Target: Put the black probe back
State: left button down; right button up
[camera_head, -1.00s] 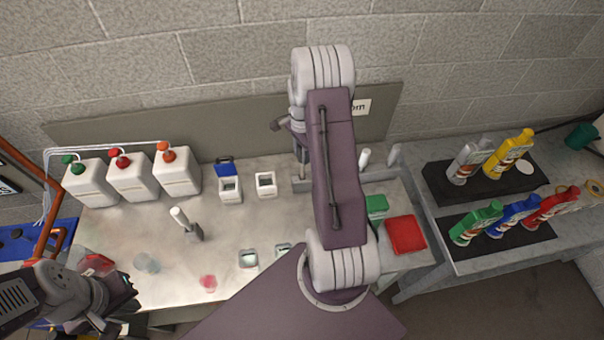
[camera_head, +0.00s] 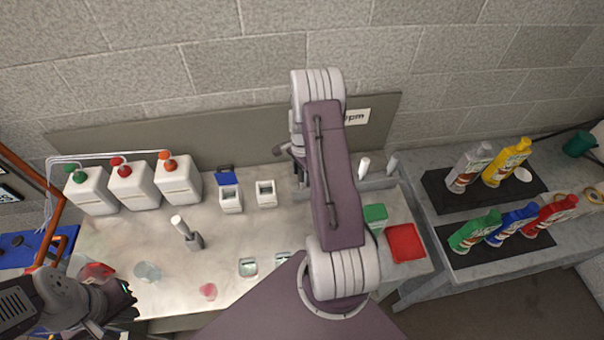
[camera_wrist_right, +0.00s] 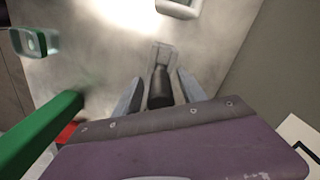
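The black probe (camera_wrist_right: 160,88) is a dark cylinder in the right wrist view, with a paler grey, partly see-through piece at its far end. My right gripper (camera_wrist_right: 160,80) has its two grey fingers on either side of it, with a visible gap on both sides, so it looks open around the probe. In the head view my right arm hides the probe and most of that gripper. My left gripper (camera_head: 126,300) hangs over the left front of the bench, away from the probe; its fingers are too small and dark to read.
A white probe (camera_head: 180,225) stands in a grey holder at the left of the bench. White pump bottles (camera_head: 178,183) and small white containers (camera_head: 230,197) are behind.

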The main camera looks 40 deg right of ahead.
jog(key=shift+r, duration=0.1)
jog(key=shift+w+r, duration=0.1)
jog(key=shift+r, duration=0.15)
notch_tip(320, 180, up, 12)
jog(key=shift+f+b, duration=0.2)
jog(key=shift+b, duration=1)
jog(key=s+a+n+t, duration=0.1)
jog(key=s+a+n, duration=0.5)
jog(key=a+n, duration=0.4)
jog(key=s+a+n, duration=0.6)
jog(key=a+n, duration=0.3)
jog(key=a, duration=0.4)
jog(key=f+b, duration=0.2)
jog(key=d+f+b, duration=0.1)
jog(key=f+b, duration=0.2)
jog(key=shift+w+f, duration=0.15)
jog(key=shift+f, duration=0.2)
